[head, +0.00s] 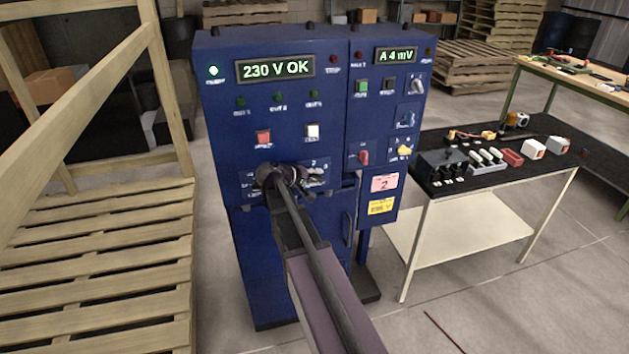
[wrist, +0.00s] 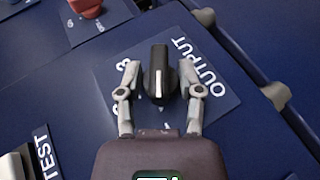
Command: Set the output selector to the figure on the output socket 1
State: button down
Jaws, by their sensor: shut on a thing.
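The output selector is a black knob (wrist: 159,80) with a white line, on a blue plate (wrist: 222,103) lettered OUTPUT in the wrist view. My gripper (wrist: 159,75) has one finger on each side of the knob and is shut on it. The white line runs up and down in the picture; a small pale mark lies on the plate just below the knob. A figure that looks like 3 shows beside the left finger; other figures are partly hidden. In the head view my gripper (head: 279,176) covers the selector. I cannot make out which socket is output socket 1.
The blue cabinet (head: 225,108) has displays reading 230 V OK (head: 275,68) and A 4 mV (head: 395,55). A pink label (head: 385,183) bearing a 2 sits above a yellow label (head: 381,206). A wooden pallet (head: 100,270) stands left, a black-topped table (head: 450,182) right.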

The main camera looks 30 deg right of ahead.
dwell(0.3)
jog(key=c, duration=0.6)
grip_release()
jog(key=shift+r+y+p, duration=0.2)
jog(key=shift+y+p, duration=0.3)
jog(key=shift+p, duration=0.45)
